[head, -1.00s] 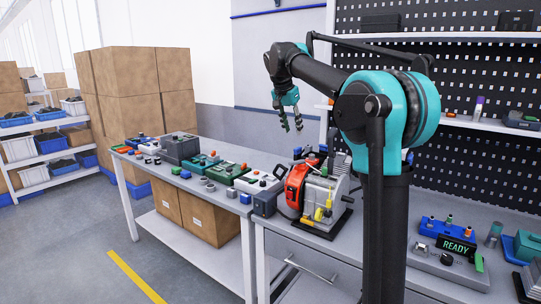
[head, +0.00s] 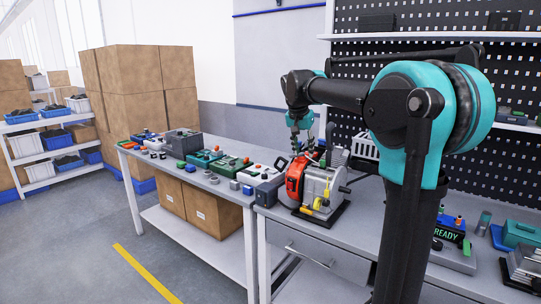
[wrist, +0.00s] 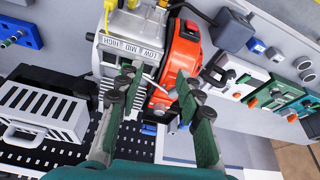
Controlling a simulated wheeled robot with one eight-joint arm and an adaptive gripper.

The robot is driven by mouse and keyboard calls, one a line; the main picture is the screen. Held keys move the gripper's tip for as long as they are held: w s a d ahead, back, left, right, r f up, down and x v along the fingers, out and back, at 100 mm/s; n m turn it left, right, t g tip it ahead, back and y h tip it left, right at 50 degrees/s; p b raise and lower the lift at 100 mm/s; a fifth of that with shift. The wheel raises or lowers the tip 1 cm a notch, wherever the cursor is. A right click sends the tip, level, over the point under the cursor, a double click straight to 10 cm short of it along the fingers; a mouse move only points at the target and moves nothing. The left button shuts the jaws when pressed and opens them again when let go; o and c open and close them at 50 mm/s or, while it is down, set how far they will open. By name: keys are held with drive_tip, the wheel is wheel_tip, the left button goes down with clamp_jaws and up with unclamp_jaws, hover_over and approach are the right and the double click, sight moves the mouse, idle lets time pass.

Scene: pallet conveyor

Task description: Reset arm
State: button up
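My gripper (head: 304,146) hangs from my arm above the grey machine (head: 319,186) on the workbench. In the wrist view the two green-padded fingers of my gripper (wrist: 158,80) are spread apart. Nothing is held between them; the machine shows behind. The grey machine has a red part (head: 293,181) on its left side and a yellow lever (head: 318,204) at its front. The gap between fingertips and machine is hard to judge.
A white slotted basket (wrist: 40,112) stands beside the machine. Switch boxes (head: 234,166) and several small parts line the left table (head: 170,167). A READY display (head: 447,234) is partly hidden behind my arm. The pegboard wall (head: 400,65) and shelf stand behind.

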drive_tip(key=s+d+f+n+y, duration=0.1)
drive_tip(key=s+d+f+n, duration=0.2)
drive_tip(key=s+f, duration=1.2)
drive_tip(key=s+d+f+n+y, duration=0.1)
drive_tip(key=s+d+f, duration=0.3)
drive_tip(key=s+f, duration=1.2)
drive_tip(key=shift+s+n+t, duration=0.3)
drive_tip(key=shift+s+n, duration=0.15)
drive_tip(key=shift+n, duration=0.45)
